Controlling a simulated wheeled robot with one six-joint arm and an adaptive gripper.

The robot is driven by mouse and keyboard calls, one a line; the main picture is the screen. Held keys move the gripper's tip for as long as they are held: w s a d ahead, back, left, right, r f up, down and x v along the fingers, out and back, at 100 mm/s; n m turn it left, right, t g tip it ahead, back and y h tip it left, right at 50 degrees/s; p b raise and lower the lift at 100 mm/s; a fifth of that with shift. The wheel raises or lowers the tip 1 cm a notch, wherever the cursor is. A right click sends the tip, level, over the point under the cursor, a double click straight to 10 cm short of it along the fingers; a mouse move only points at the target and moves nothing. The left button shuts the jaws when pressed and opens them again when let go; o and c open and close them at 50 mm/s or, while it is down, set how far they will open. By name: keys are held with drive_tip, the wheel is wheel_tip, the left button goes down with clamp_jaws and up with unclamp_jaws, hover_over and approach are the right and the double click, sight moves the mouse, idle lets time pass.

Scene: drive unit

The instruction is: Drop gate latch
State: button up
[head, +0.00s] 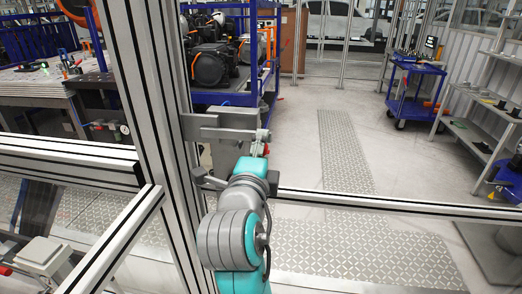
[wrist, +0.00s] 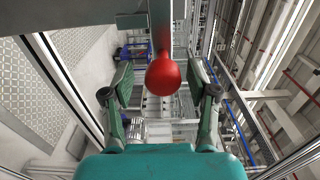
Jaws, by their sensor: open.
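The gate latch (head: 225,128) is a grey metal bar and block on the aluminium post, with a small red knob (head: 266,150) at its right end. In the wrist view the round red knob (wrist: 163,74) hangs from the grey latch lever (wrist: 161,35). My gripper (wrist: 161,82) is open, with one green-padded finger on each side of the knob and clear gaps between. I cannot tell how deep the knob sits between the fingers. In the head view my teal and grey arm hides most of the gripper.
A thick aluminium post (head: 150,110) stands close left of my arm. A horizontal gate rail (head: 400,205) runs right at low height. Behind stand a blue rack (head: 232,98) with dark drive units and a blue cart (head: 408,108). The floor (head: 290,150) beyond the rail is open.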

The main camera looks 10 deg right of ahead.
drive_tip(key=v, duration=1.1)
drive_tip(key=shift+s, duration=0.4)
drive_tip(key=shift+a+f, duration=0.1)
drive_tip(key=s+d+f+n+y, duration=0.2)
drive_tip(key=f+n, duration=0.4)
drive_tip(key=f, duration=0.3)
drive_tip(key=s+d+f+n+y, duration=0.25)
drive_tip(key=f+n, duration=0.25)
drive_tip(key=f, duration=0.3)
drive_tip(key=s+d+f+n+y, duration=0.25)
drive_tip(key=f+n, duration=0.35)
drive_tip(key=f, duration=0.3)
drive_tip(key=s+d+f+n+g, duration=0.1)
drive_tip(key=s+d+f+n, duration=0.1)
drive_tip(key=s+f, duration=0.35)
drive_tip(key=s+d+f+n+g, duration=0.1)
drive_tip(key=s+f+n, duration=0.1)
drive_tip(key=s, duration=0.6)
drive_tip(key=s+d+n, duration=0.1)
drive_tip(key=s+d, duration=0.2)
drive_tip(key=s, duration=1.2)
drive_tip(key=shift+d+h, duration=0.3)
drive_tip(key=shift+h, duration=0.1)
